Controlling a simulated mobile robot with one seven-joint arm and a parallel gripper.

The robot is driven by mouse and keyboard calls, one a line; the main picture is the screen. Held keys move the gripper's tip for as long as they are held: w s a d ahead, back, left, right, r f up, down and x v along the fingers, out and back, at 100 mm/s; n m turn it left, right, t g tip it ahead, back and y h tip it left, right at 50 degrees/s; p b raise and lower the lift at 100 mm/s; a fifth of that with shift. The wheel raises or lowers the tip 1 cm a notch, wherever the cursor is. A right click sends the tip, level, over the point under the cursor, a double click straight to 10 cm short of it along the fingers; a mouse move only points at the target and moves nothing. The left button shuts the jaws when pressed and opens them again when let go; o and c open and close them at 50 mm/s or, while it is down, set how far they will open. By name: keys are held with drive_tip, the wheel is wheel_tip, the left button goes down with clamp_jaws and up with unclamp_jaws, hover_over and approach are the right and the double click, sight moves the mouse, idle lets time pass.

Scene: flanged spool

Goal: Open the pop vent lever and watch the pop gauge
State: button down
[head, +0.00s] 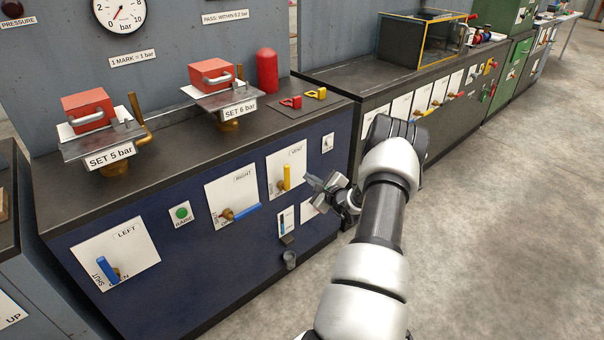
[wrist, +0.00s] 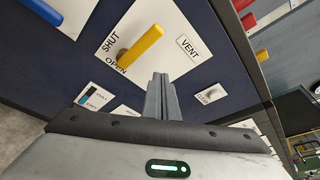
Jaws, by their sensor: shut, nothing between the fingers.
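The yellow vent lever (head: 287,177) stands upright on its white VENT panel on the blue bench front. In the wrist view the yellow lever (wrist: 142,48) slants up beside the SHUT and OPEN labels. My gripper (head: 311,180) is just right of the lever, apart from it. In the wrist view its fingers (wrist: 161,78) are together and empty, below and right of the lever. A round bar gauge (head: 120,14) is on the wall at upper left, cut by the frame top. Its needle is too small to read surely, and its name is not visible.
Two red-topped valves (head: 89,108) (head: 211,74) stand on the bench, labelled SET 5 bar and SET 6 bar. Blue LEFT (head: 108,268) and RIGHT (head: 243,211) levers and a green button (head: 182,213) are on the front. The floor right of my arm is clear.

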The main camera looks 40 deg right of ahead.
drive_tip(key=s, duration=0.2)
drive_tip(key=s+a, duration=0.1)
drive_tip(key=s, duration=0.2)
drive_tip(key=shift+s+a+f+p, duration=0.1)
drive_tip(key=shift+a+p, duration=0.05)
drive_tip(key=shift+p, duration=0.2)
